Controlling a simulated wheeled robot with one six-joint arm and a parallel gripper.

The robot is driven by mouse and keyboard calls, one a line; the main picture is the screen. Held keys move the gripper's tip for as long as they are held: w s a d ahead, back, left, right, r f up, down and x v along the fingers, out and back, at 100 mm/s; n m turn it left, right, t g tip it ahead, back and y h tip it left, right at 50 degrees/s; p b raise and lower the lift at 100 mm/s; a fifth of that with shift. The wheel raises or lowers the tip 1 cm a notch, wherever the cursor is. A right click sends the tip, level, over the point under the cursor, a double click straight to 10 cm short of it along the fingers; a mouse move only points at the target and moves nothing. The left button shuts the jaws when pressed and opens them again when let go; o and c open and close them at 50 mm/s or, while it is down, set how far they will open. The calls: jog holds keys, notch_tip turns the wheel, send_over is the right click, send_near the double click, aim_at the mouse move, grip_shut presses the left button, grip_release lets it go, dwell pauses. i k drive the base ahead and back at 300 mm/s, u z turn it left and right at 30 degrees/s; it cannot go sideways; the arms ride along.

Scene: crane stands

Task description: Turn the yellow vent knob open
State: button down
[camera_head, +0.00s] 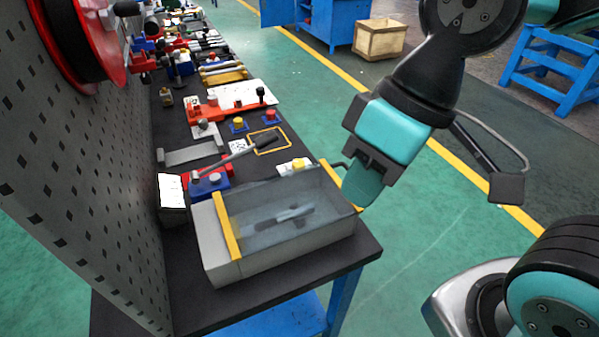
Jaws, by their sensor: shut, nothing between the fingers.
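My gripper (362,186) points down at the right end of the clear-lidded box (243,266), with its teal tip close to the box's far right corner. It is shut and empty; whether it touches the box I cannot tell. A small yellow knob (298,163) sits on a white block just behind the box, left of my gripper and apart from it. Another yellow knob (238,122) stands on a blue base farther back on the bench. I cannot tell for sure which is the vent knob, nor how either is turned.
A red knob (270,115) stands farther back. A grey pegboard (95,190) walls the left side. The bench's (290,290) front edge is bare; open floor lies right.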

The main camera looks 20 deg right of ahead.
aim_at(298, 163)
jog(key=z, duration=1.3)
jog(key=k, duration=0.7)
jog(key=u, duration=1.05)
jog(key=i, duration=0.5)
